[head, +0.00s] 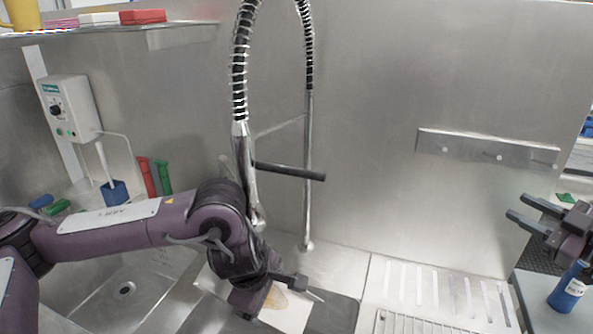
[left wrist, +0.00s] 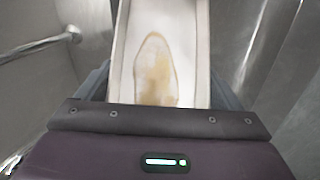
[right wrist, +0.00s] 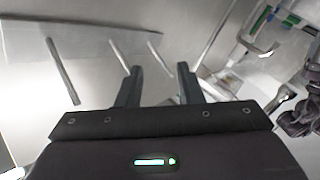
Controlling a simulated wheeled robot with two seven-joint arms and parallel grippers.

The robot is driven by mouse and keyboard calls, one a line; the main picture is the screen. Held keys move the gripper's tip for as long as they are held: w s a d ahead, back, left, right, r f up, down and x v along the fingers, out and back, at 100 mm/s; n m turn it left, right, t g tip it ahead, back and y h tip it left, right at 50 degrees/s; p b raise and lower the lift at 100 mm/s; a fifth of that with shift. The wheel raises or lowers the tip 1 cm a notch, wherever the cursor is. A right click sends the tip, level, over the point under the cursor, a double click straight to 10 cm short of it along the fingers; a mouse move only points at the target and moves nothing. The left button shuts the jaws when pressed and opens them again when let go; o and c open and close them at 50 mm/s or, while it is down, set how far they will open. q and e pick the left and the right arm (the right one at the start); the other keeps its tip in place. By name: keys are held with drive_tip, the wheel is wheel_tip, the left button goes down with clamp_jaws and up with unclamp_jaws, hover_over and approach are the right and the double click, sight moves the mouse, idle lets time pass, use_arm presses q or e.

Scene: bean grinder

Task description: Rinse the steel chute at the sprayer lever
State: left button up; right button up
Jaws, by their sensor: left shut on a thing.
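The steel chute (head: 287,316) is a pale, flat-bottomed trough with raised sides and a brown stain inside. It fills the middle of the left wrist view (left wrist: 190,40), where the stain (left wrist: 155,72) shows clearly. My left gripper (head: 277,294) is shut on the chute and holds it over the sink area, below the sprayer. The sprayer (head: 243,160) hangs from a coiled hose, and its black lever (head: 290,171) sticks out to the right, above the chute and apart from it. My right gripper (head: 537,222) is open and empty at the far right; its fingers also show in the right wrist view (right wrist: 160,88).
A sink basin (head: 125,290) lies at the lower left, partly under my left arm. A slotted drainboard (head: 430,296) is to the right. A blue bottle (head: 568,290) stands below my right gripper. A control box (head: 70,107) and brushes (head: 148,177) are at the left wall.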

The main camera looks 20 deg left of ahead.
drive_tip(key=s+a+r+n+g+y, duration=0.1)
drive_tip(key=s+a+r+n+g, duration=0.2)
drive_tip(key=a, duration=0.6)
drive_tip(key=n+g+y, duration=0.2)
drive_tip(key=g+y, duration=0.1)
drive_tip(key=g, duration=0.6)
approach(297, 172)
drive_tip(key=a, duration=1)
drive_tip(key=shift+a+f, duration=0.2)
drive_tip(key=shift+f, duration=0.1)
clamp_jaws()
